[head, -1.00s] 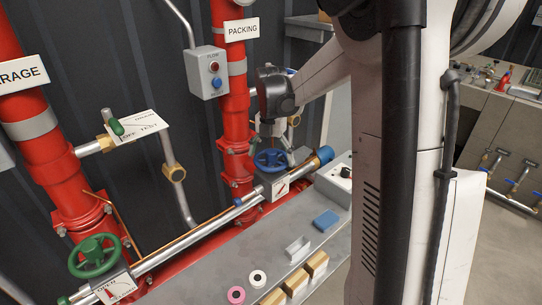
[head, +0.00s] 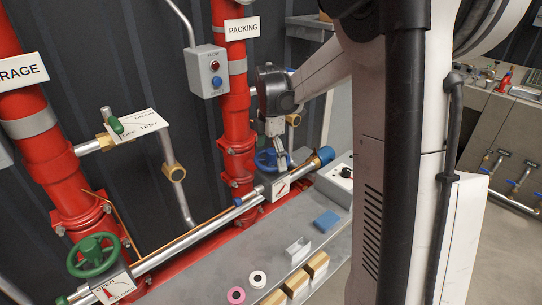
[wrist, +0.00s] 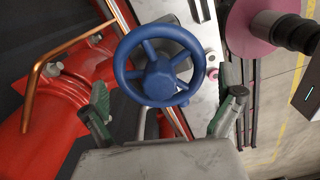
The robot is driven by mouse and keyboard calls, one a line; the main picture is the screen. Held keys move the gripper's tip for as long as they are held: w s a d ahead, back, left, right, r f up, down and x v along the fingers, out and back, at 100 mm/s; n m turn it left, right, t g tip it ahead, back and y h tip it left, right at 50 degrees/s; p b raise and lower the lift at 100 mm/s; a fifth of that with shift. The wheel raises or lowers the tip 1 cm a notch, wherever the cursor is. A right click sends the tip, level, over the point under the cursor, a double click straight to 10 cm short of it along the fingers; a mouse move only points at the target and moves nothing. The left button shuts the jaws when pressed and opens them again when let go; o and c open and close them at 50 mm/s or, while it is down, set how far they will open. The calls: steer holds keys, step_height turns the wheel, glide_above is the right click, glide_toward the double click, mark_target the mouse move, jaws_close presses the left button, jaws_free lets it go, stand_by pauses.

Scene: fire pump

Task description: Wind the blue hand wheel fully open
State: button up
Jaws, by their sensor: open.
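The blue hand wheel (head: 265,159) sits on a valve on the pipe, below the red riser marked PACKING. A white plate with a red pointer (head: 281,187) is at its front. In the wrist view the spoked wheel (wrist: 146,47) shows nearly whole, with its hub facing me. My gripper (head: 280,155) is just above and at the right of the wheel, partly covering it. In the wrist view its two fingers (wrist: 165,95) are spread wide, one at each side below the wheel's rim.
A green hand wheel (head: 93,254) is at the lower left. Red risers (head: 238,125) stand close behind my gripper.

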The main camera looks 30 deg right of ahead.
steer(key=m, duration=0.4)
steer(key=shift+w, duration=0.1)
steer(key=m, duration=0.4)
steer(key=shift+d+b, duration=0.1)
steer(key=shift+b, duration=0.25)
steer(key=m, duration=0.4)
steer(key=shift+w+m, duration=0.1)
steer(key=shift+m, duration=0.3)
steer(key=m, duration=0.3)
steer(key=shift+d+m, duration=0.1)
steer(key=shift+m, duration=0.2)
